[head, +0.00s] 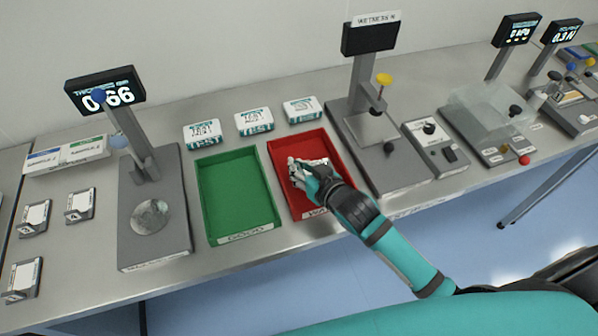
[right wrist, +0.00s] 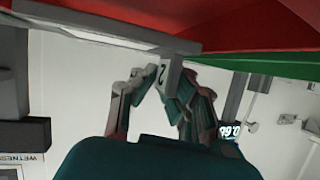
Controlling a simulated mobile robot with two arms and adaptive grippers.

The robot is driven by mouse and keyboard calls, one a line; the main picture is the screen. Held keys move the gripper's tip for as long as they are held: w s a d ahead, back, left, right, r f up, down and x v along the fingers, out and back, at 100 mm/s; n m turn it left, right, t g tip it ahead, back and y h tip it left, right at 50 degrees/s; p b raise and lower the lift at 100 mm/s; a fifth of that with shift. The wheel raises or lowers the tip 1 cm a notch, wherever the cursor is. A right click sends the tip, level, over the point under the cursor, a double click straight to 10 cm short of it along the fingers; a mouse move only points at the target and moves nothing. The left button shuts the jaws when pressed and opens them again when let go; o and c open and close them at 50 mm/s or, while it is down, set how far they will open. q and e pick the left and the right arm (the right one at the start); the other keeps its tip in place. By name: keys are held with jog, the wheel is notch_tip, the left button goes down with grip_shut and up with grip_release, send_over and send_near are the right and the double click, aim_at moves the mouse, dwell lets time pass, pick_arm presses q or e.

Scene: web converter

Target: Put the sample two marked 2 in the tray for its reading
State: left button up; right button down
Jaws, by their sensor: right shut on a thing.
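Sample two is a grey plate with a white face and a tab marked 2 (right wrist: 163,76). In the right wrist view it is seen nearly edge-on at the fingertips. My right gripper (right wrist: 165,85) is shut on its tab. In the head view the right gripper (head: 300,172) is over the red tray (head: 283,148), and the fingers and hand mostly hide the sample. Whether the sample touches the tray floor cannot be told. The green tray (head: 237,195), marked GOOD, is empty beside it. The thickness gauge display (head: 105,92) shows about 0.66. My left gripper is not in view.
Several other samples (head: 80,205) stand at the far left by the gauge base (head: 155,245). White test boxes (head: 254,124) stand behind the trays. The wetness station (head: 375,150) is close to the red tray's right. More instruments (head: 490,125) stand further right.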

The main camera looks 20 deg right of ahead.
notch_tip(320, 180, down, 2)
jog(key=shift+f+p, duration=0.25)
jog(key=shift+p, duration=0.05)
jog(key=shift+f, duration=0.45)
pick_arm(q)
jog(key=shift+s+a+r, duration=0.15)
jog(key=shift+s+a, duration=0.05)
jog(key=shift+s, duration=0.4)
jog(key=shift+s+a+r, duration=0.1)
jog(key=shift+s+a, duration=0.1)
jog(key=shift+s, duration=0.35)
pick_arm(e)
jog(key=shift+f, duration=0.1)
jog(key=c, duration=1.5)
grip_release()
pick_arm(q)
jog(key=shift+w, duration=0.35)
